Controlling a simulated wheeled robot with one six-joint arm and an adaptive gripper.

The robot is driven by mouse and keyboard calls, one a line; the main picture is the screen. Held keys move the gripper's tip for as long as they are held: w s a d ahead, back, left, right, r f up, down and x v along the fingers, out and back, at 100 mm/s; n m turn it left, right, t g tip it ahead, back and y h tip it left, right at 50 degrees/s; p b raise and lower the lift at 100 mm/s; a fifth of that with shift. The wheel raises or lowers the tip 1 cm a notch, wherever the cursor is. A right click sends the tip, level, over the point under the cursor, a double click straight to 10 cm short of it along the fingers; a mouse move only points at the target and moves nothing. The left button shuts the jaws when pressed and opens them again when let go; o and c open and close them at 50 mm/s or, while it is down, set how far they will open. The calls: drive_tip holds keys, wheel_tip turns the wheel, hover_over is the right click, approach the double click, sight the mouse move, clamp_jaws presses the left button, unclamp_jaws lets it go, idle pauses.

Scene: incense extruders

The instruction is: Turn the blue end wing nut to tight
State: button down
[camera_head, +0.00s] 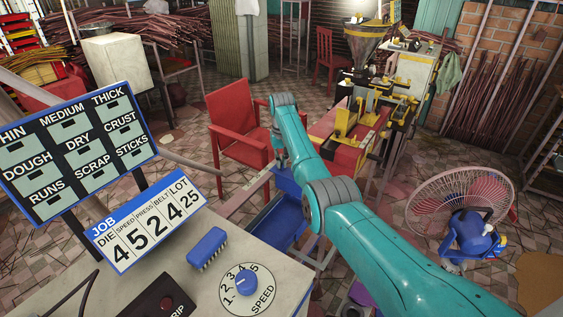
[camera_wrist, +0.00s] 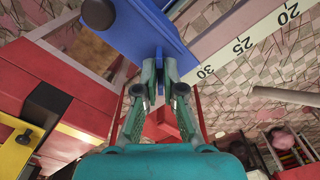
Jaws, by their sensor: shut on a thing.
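In the wrist view a blue wing nut (camera_wrist: 160,66) stands out below a blue end block (camera_wrist: 150,28). My gripper (camera_wrist: 160,75) has its two teal fingers closed on the wing nut, one on each side. The fingertips partly cover the nut, and its exact angle is hard to tell. In the head view my teal arm reaches forward and bends down. My fingertips and the wing nut cannot be made out there.
A white scale (camera_wrist: 238,45) marked 20, 25 and 30 runs off beside the blue block. Red and yellow machine parts (camera_wrist: 18,150) stand at left. In the head view a red chair (camera_head: 240,125) is close to my arm; a fan (camera_head: 465,215) stands at right.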

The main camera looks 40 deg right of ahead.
drive_tip(key=m, duration=0.4)
drive_tip(key=shift+m, duration=2.1)
drive_tip(key=c, duration=1.3)
unclamp_jaws()
drive_tip(key=shift+r, duration=0.1)
wheel_tip(320, 180, up, 12)
